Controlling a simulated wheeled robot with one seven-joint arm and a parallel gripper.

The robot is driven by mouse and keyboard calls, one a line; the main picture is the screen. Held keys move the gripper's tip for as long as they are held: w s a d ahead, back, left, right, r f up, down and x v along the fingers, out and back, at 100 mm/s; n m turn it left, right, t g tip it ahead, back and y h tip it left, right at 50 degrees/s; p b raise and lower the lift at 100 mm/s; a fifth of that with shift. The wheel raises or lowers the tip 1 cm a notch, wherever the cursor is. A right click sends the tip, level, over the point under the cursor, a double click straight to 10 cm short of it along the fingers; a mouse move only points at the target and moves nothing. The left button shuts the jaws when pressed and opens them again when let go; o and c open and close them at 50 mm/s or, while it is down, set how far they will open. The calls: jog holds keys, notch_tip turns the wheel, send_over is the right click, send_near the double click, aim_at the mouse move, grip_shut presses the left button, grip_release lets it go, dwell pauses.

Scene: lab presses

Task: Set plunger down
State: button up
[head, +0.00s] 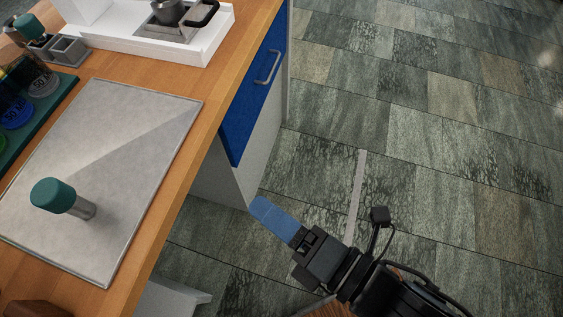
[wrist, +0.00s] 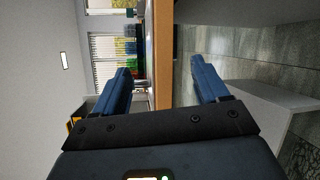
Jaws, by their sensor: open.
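The plunger (head: 62,199), with a teal round head and a short metal stem, is on the light grey mat (head: 130,120) on the wooden counter. It looks tilted in the head view, and I cannot tell whether it stands or leans. My gripper (head: 265,209) is away from it, over the floor to the right of the counter edge. In the wrist view my gripper (wrist: 165,88) has its two blue fingers wide apart with nothing between them.
The wooden counter (head: 190,140) has a blue drawer (head: 252,95) with a metal handle. A dark green rack (head: 40,125) with jars is at the left. The tiled floor (head: 430,130) at right is clear.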

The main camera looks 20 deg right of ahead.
jog(key=s+d+r+m+h, duration=0.2)
jog(key=s+d+m, duration=0.5)
jog(key=m, duration=0.6)
jog(key=s+d+r+m+h, duration=0.2)
jog(key=s+d+m+h, duration=0.3)
jog(key=m, duration=0.8)
jog(key=s+d, duration=0.2)
jog(key=d, duration=0.1)
jog(key=shift+s+d, duration=0.2)
jog(key=shift+d, duration=0.1)
